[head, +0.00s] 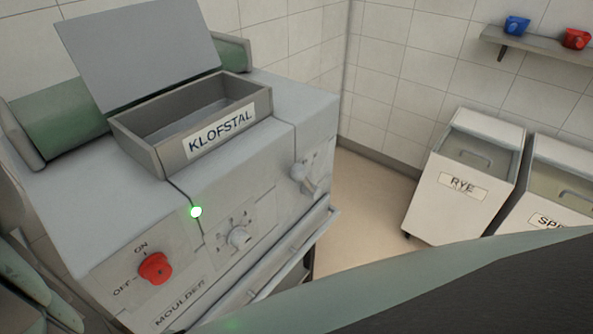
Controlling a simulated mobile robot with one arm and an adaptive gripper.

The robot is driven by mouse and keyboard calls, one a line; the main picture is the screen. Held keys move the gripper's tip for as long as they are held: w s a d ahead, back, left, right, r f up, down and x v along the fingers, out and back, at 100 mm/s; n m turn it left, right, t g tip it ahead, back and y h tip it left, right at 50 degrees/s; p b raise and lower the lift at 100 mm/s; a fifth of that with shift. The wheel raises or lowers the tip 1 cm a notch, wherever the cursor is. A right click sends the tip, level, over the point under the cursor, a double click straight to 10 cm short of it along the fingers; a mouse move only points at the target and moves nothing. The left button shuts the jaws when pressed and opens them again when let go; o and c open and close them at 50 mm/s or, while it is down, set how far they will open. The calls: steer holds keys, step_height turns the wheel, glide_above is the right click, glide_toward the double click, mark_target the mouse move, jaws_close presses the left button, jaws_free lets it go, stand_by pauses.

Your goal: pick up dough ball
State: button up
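No dough ball shows in the head view. A grey machine labelled MOULDER (275,180) fills the left side. On its top is an open box labelled KLOFSTAL (150,158) with a raised flat lid or plate (140,50) behind it. The part of the box's inside that I can see looks empty. My gripper is not clearly in view.
The moulder's front has a red ON/OFF knob (155,268), a grey dial (239,237) and a lever (304,178). A RYE bin (462,205) and another bin (560,190) stand right. A wall shelf (540,46) holds blue (516,26) and red (576,39) items. Floor (365,200) between is clear.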

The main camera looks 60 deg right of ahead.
steer(key=shift+a, duration=0.1)
steer(key=shift+c, duration=0.3)
steer(key=c, duration=1.1)
